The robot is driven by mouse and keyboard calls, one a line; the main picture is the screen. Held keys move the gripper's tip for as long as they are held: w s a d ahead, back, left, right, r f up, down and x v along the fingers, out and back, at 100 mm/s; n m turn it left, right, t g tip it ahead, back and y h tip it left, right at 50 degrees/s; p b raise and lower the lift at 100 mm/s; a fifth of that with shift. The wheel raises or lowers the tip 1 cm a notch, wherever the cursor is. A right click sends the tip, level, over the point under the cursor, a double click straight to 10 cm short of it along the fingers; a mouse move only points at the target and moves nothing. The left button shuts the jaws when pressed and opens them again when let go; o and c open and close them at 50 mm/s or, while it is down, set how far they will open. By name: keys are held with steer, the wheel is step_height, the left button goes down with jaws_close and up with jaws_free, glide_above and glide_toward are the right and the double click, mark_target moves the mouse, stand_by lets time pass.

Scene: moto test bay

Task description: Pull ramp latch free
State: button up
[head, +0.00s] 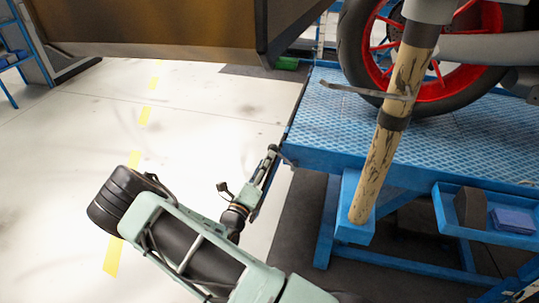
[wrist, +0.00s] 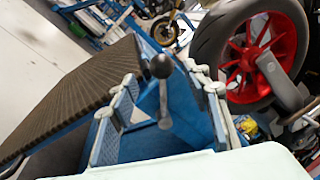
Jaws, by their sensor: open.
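My gripper (wrist: 161,74) is open, with one finger on each side of the knob in that view. I cannot tell how far the knob is in depth or whether a finger touches it. A dark ribbed ramp panel (wrist: 70,95) slopes at the left. In the head view my gripper (head: 265,175) is at the left edge of the blue platform (head: 330,125); the latch cannot be made out there.
A motorcycle wheel with red spokes (head: 465,50) stands on the platform and shows close at the right in the wrist view (wrist: 255,55). A blue tray (head: 480,233) is at the right. A large brown panel (head: 150,30) hangs across the upper left. The pale floor (head: 215,110) is open.

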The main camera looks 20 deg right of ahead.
steer(key=v, duration=0.7)
steer(key=shift+s+a, duration=0.2)
